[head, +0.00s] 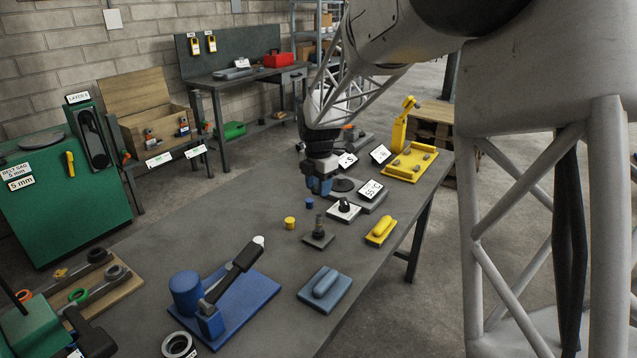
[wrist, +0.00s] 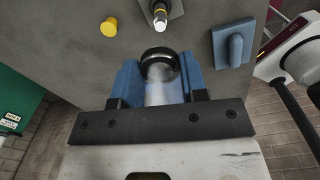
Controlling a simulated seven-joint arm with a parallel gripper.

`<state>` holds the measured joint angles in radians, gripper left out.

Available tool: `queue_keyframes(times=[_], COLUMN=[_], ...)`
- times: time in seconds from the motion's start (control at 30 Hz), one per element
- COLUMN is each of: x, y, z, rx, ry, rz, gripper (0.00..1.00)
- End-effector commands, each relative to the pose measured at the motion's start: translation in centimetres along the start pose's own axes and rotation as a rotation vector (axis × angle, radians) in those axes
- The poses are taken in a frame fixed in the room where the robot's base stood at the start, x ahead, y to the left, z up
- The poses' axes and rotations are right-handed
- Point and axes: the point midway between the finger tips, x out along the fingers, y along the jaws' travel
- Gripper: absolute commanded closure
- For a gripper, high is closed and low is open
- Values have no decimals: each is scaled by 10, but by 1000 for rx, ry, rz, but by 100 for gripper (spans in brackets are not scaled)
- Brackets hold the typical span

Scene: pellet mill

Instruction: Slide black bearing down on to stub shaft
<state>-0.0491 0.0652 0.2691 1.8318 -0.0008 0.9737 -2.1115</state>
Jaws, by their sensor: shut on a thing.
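The black bearing (wrist: 160,65) is a dark ring held between the blue fingers of my gripper (wrist: 158,84). In the head view my gripper (head: 320,188) hangs above the table, and the bearing cannot be made out there. The stub shaft (head: 319,224) stands upright on a small square base plate (head: 318,240) in the head view.
A black-topped plate (head: 344,209) stands close by.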

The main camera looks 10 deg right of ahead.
Motion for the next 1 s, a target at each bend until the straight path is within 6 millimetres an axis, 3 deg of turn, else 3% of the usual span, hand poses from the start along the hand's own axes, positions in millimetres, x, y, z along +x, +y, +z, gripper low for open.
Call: queue_keyframes(times=[0.6,1.0], x=[38,50], y=[0,0], z=[0,0], rx=[0,0], ry=[1,0], rz=[-2,0], gripper=[100,100])
